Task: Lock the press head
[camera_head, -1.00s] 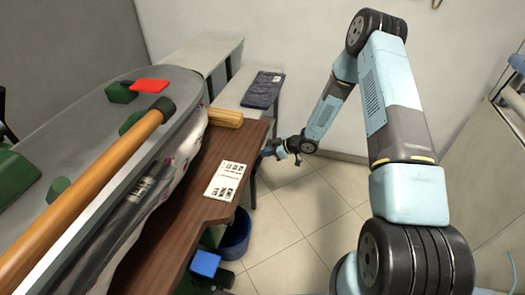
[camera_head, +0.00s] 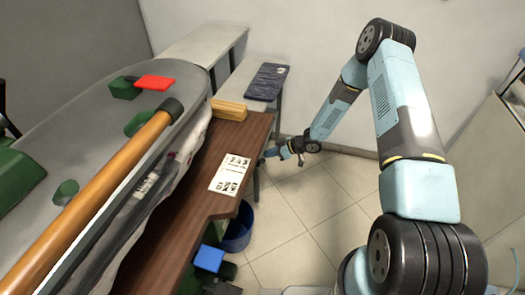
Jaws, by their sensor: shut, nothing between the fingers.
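The press head (camera_head: 95,135) is a large grey plate at the left, with green brackets and a red block (camera_head: 156,82) on top. A long wooden handle bar (camera_head: 105,185) with a dark end cap runs along its front edge. The head lies just above the padded press bed, which shows as a pale and dark strip below it. I cannot tell any latch part for certain. My gripper (camera_head: 268,153) is small in view, beside the far right edge of the brown table, apart from the press head. It is shut and empty.
The brown wooden table (camera_head: 195,205) carries a printed card (camera_head: 231,175) and a wooden block (camera_head: 229,110). A dark folded cloth (camera_head: 268,82) lies on a white bench behind. A blue bucket (camera_head: 238,230) and a blue pedal (camera_head: 209,258) stand below the table. Tiled floor is free at the right.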

